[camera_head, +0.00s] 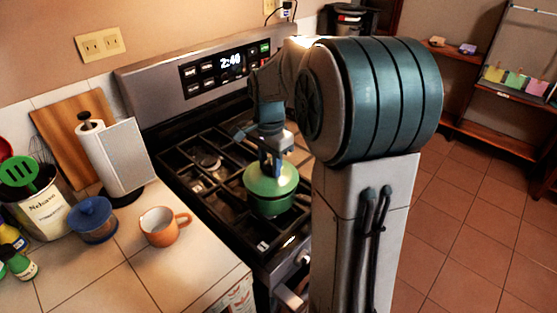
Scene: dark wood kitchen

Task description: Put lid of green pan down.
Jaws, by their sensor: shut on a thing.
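The green pan (271,207) stands on the front part of the black stove grate. Its green lid (283,181) is at the pan's top; from this view I cannot tell whether it rests fully on the rim or sits slightly above it. My gripper (272,163) points down over the middle of the lid and is shut on it, at the knob, which the fingers mostly hide. My arm comes in from the right and covers the right side of the stove.
The stove grate (187,170) is bare left of the pan. The floor at the right is clear.

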